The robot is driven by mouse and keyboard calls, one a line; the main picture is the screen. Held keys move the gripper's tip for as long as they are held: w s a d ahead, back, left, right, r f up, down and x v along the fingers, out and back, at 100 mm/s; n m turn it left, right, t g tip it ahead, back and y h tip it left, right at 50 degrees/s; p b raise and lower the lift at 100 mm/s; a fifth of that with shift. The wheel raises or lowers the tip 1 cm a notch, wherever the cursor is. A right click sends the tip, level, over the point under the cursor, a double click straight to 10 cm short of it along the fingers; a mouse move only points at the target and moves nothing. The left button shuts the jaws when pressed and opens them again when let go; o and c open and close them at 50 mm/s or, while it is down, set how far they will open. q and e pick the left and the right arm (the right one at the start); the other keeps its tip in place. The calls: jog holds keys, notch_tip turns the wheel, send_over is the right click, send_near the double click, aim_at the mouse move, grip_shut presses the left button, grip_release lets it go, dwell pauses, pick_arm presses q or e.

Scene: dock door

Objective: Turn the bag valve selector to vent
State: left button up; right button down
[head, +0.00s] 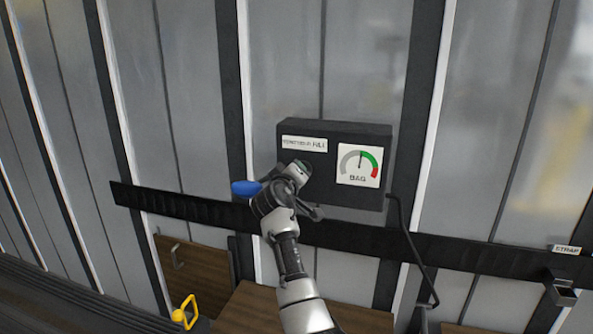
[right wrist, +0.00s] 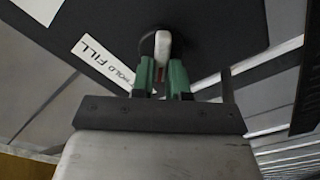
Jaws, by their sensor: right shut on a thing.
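A dark control box (head: 335,150) is mounted on the grey panelled wall. Its white label strip (head: 304,144) ends in "FILL"; the right wrist view shows "HOLD FILL" on the label (right wrist: 104,61). The selector is a pale lever (right wrist: 163,46) on a round dark base. My right gripper (head: 297,170) is at the box's lower left, below the label. In the right wrist view its green fingers (right wrist: 162,70) are shut on the lever. In the head view the gripper hides the selector, and I cannot tell its setting. My left gripper is not in view.
A BAG gauge (head: 358,166) on the box has its needle roughly upright. A black cable (head: 408,240) hangs from the box's right side. A dark rail (head: 450,250) crosses the wall. A yellow handle (head: 186,311) and a STRAP label (head: 567,249) sit lower down.

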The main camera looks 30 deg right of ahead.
jog(key=shift+r+n, duration=0.1)
jog(key=shift+n, duration=0.2)
dwell(0.4)
jog(key=c, duration=1.1)
grip_release()
jog(key=b+v, duration=0.4)
jog(key=v, duration=0.6)
jog(key=shift+s+a, duration=0.2)
jog(key=shift+s, duration=0.05)
